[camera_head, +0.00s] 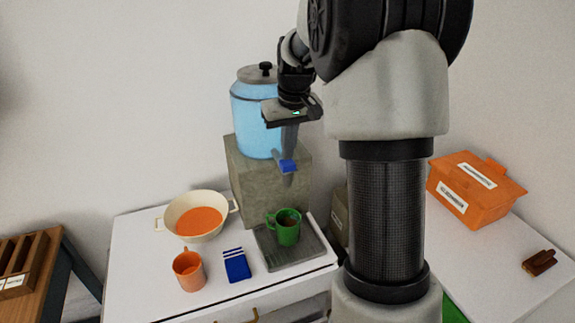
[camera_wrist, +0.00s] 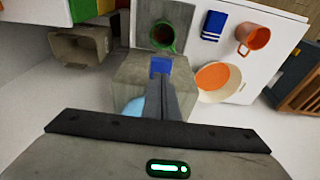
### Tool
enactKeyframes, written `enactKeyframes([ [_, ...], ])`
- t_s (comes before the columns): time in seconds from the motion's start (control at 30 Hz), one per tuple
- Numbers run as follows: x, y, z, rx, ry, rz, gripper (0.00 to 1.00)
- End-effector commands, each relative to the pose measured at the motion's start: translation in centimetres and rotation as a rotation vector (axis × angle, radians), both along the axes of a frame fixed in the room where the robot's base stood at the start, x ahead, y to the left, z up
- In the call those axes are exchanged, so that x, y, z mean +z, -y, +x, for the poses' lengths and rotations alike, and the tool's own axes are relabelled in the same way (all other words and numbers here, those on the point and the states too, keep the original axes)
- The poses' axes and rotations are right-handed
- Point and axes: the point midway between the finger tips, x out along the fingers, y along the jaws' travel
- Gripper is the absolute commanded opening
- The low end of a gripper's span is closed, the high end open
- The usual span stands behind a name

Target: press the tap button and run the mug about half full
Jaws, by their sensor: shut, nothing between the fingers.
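A blue water dispenser (camera_head: 257,118) with a grey lid stands on a stone block (camera_head: 268,185). Its blue tap button (camera_head: 288,166) sticks out at the front and shows in the wrist view (camera_wrist: 160,65). A green mug (camera_head: 287,230) stands upright on a grey tray (camera_head: 292,262) below the tap; in the wrist view the mug (camera_wrist: 162,36) looks dark brown inside, and I cannot tell the level. My gripper (camera_head: 289,152) is shut and empty, pointing down with its tips at the tap button; I cannot tell whether they touch it.
A cream pan (camera_head: 175,222) with orange contents, an orange mug (camera_head: 189,272) and a blue cloth (camera_head: 236,265) lie left of the tray. An orange lidded box (camera_head: 475,188) and a brown object (camera_head: 539,262) are at right.

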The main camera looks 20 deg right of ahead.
Motion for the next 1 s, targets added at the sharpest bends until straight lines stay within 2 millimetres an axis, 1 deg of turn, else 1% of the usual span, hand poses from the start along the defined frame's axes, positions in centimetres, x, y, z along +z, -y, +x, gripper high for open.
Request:
enactKeyframes([
  [0.3,-0.1,0.0,0.0,0.0,0.0,0.0,0.0],
  [0.9,-1.9,0.0,0.0,0.0,0.0,0.0,0.0],
  [1.0,-1.7,0.0,0.0,0.0,0.0,0.0,0.0],
])
